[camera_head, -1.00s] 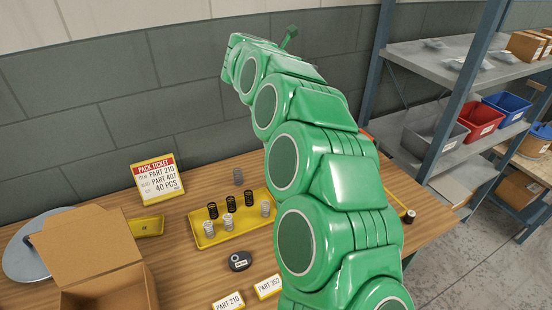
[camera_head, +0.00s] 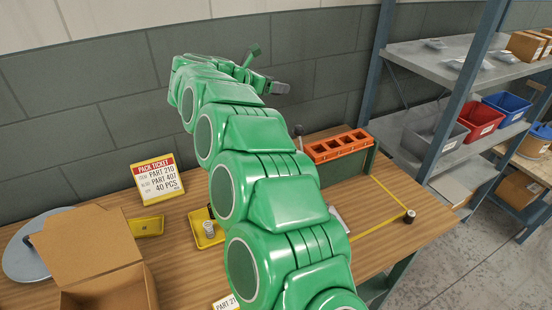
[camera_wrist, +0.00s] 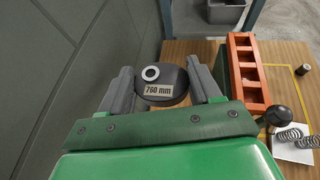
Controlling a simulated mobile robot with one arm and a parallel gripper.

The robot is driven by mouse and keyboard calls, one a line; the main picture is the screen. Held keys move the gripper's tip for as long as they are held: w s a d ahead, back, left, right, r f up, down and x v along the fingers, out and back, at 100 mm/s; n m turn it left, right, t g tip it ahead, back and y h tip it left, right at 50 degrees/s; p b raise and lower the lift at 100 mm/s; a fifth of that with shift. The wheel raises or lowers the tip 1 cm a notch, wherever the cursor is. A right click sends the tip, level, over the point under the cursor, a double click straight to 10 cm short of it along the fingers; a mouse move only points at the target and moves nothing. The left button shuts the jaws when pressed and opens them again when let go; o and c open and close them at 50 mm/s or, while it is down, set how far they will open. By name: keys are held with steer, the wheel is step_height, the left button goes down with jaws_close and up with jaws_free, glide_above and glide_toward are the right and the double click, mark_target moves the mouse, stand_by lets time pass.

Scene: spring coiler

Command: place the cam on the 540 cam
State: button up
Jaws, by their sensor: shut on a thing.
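In the wrist view my gripper (camera_wrist: 165,82) is shut on a dark round cam (camera_wrist: 176,97) labelled 760 mm, with a pale ring on its top. The cam sits between the two grey fingers, held above the bench. In the head view my gripper (camera_head: 277,88) is small at the far end of my green arm, up near the wall. No cam marked 540 can be made out in the current views; my arm hides much of the bench middle.
An orange block with square holes (camera_head: 338,146) stands at the bench's back right; it also shows in the wrist view (camera_wrist: 235,75). An open carton (camera_head: 95,255) and pack ticket (camera_head: 157,179) are left.

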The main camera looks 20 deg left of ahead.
step_height(320, 180, down, 26)
steer(key=shift+f, duration=0.1)
stand_by(0.7)
steer(key=o, duration=1.3)
steer(key=shift+f, duration=0.1)
